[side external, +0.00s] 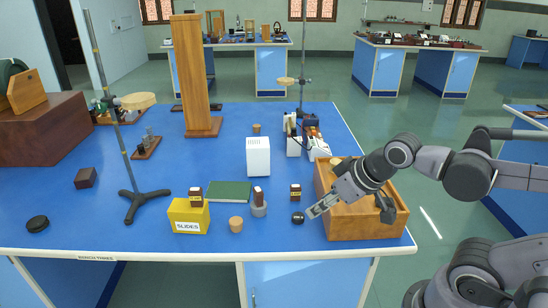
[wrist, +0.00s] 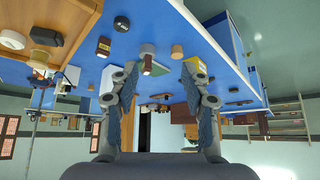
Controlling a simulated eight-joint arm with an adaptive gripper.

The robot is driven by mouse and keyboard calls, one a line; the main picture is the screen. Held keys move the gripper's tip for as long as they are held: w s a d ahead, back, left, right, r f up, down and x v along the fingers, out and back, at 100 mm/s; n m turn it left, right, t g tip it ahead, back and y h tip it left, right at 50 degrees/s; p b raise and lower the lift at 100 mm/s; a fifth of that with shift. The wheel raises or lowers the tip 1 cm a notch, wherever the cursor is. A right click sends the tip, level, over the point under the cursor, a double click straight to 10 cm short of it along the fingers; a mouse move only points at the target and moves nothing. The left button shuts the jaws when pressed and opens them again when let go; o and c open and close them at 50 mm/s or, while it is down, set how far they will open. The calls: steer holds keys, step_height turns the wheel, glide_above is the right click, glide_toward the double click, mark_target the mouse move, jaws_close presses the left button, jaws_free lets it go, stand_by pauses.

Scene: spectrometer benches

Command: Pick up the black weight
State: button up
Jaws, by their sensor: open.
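A small round black weight (side external: 298,217) sits on the blue bench just left of the wooden tray. In the wrist view, where the scene is upside down, it shows as a black disc (wrist: 121,23) with pale marks on it. A flatter black disc (side external: 37,223) lies at the bench's far left. My gripper (side external: 346,212) is open and empty, above the tray's left part, with one finger reaching out towards the weight. In the side view that finger's tip appears close beside the weight; I cannot tell the gap. In the wrist view the open fingers (wrist: 160,72) have no weight between them.
The open wooden tray (side external: 365,230) stands at the bench's right front corner. A white box (side external: 258,157) is behind.

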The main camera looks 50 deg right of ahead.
stand_by(0.3)
steer(key=o, duration=0.3)
steer(key=shift+o, duration=0.2)
steer(key=n+g, duration=0.7)
steer(key=n, duration=1.7)
glide_above(298, 216)
step_height(298, 216, down, 7)
steer(key=shift+d+f, duration=0.1)
steer(key=shift+f, duration=5.2)
